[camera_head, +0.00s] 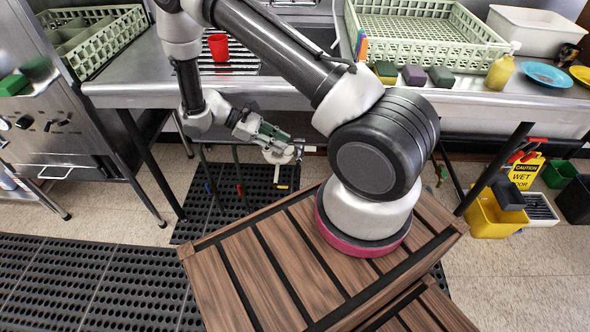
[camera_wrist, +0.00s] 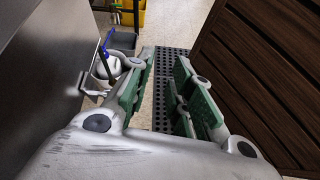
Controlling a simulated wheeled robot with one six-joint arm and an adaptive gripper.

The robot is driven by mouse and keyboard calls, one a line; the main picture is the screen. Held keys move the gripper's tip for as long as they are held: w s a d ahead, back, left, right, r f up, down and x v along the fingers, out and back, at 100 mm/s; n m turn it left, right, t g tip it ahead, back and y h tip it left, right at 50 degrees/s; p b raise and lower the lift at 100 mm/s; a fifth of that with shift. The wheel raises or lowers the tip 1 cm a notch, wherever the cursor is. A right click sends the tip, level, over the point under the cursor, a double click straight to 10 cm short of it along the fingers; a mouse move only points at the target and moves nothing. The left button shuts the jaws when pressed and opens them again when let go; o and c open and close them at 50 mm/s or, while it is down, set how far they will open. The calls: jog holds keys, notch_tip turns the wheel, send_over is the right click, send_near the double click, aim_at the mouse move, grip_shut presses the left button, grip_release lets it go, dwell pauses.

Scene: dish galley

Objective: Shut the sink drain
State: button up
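My gripper (camera_head: 270,137) is in front of the sink and counter, low, beside my wooden base. In the wrist view, its two green-padded fingers (camera_wrist: 160,95) stand apart with nothing between them, so it is open. A pale round fitting with a pipe (camera_head: 277,172) shows just beyond the fingertips in the head view; it may be the sink drain. In the wrist view, a pale rounded part (camera_wrist: 110,66) and a blue-ended handle (camera_wrist: 107,42) lie beyond the left finger, partly hidden by it. I cannot tell whether they touch it or whether the drain is open.
The metal counter (camera_head: 130,88) carries green racks (camera_head: 425,35), a red cup (camera_head: 218,46) and sponges. A yellow bucket (camera_head: 490,215) with a wet-floor sign (camera_head: 525,172) stands at the right. A black perforated mat (camera_head: 90,280) covers part of the floor.

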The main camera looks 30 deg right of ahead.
jog(key=w+d+f+n+t+h, duration=0.15)
jog(key=w+f+n+h, duration=0.3)
jog(key=f, duration=0.65)
jog(key=n+t+h, duration=0.4)
jog(key=t, duration=0.2)
send_near(296, 168)
jog(key=d, duration=0.3)
jog(key=shift+m+g, duration=0.25)
jog(key=shift+w+d+f, duration=0.1)
jog(key=shift+d+f, duration=0.05)
jog(key=shift+d, duration=1.7)
jog(key=shift+w+d+f, duration=0.15)
jog(key=shift+d+f, duration=0.05)
jog(key=shift+d, duration=1.7)
jog(key=shift+c, duration=0.5)
grip_shut()
